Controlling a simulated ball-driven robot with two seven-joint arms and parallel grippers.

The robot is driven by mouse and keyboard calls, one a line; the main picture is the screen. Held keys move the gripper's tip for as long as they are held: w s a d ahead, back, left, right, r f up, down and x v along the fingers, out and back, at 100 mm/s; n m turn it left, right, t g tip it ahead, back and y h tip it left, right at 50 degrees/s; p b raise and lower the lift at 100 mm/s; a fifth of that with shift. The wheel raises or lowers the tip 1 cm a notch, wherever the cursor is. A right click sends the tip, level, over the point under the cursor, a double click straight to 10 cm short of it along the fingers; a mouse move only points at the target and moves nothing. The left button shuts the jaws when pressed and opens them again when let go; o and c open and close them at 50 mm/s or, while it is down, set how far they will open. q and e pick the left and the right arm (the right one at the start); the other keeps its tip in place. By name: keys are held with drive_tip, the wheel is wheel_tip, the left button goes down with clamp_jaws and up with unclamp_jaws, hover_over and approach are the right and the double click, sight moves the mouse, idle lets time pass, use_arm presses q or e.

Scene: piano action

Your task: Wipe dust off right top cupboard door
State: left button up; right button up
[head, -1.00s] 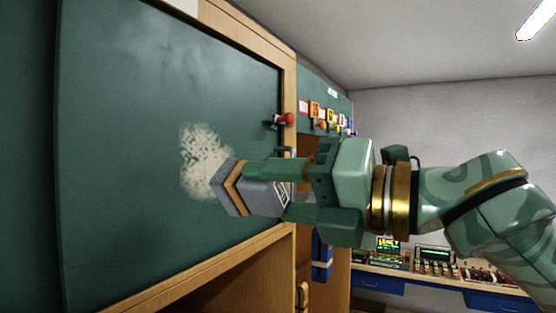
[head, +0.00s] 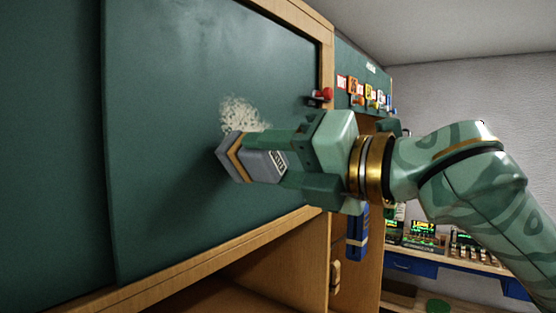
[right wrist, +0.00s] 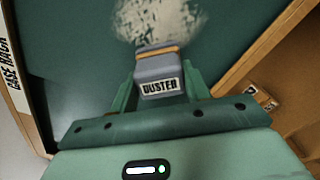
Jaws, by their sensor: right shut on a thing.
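The right top cupboard door (head: 170,110) is a dark green panel in a wooden frame. A pale dust patch (head: 240,113) lies on it, and also shows in the right wrist view (right wrist: 155,18). My right gripper (head: 285,160) is shut on a grey block with an orange band, labelled DUSTER (right wrist: 158,75). The duster also shows in the head view (head: 250,160), its front end at the lower edge of the patch. I cannot tell whether it touches the door. The duster and gripper may hide part of the patch. My left gripper is not in view.
A red knob (head: 322,95) sticks out at the door's right edge. Coloured labels and knobs line the green panel beyond. Below the door is an open wooden shelf space (head: 270,275). A blue bench with devices (head: 430,262) stands at the back right.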

drive_tip(key=shift+x, duration=0.95)
idle(0.3)
